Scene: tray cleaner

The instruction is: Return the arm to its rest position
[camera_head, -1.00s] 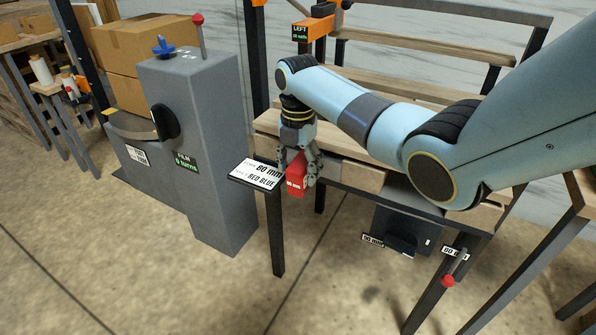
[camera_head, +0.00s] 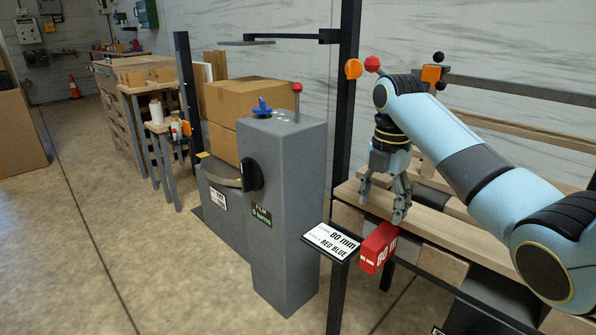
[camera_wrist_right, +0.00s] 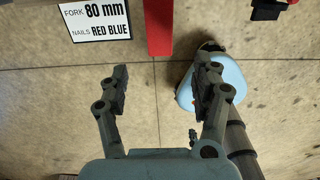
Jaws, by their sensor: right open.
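My right gripper (camera_head: 381,209) is open and empty, pointing down at the front edge of the slatted wooden bench. It shows in the right wrist view (camera_wrist_right: 161,72) with its two fingers apart and nothing between them. A red block marked 80 mm (camera_head: 376,248) sits at the bench's front edge, just below the fingertips. In the right wrist view the red block (camera_wrist_right: 159,28) lies beyond the fingertips, clear of both. My right arm is bent and reaches in from the right. My left gripper is in neither view.
A sign reading 80 mm, RED BLUE (camera_head: 331,241) stands left of the block. A grey machine (camera_head: 285,180) with a red-knobbed lever stands left of it. Cardboard boxes (camera_head: 247,97) are behind. Open floor lies at left.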

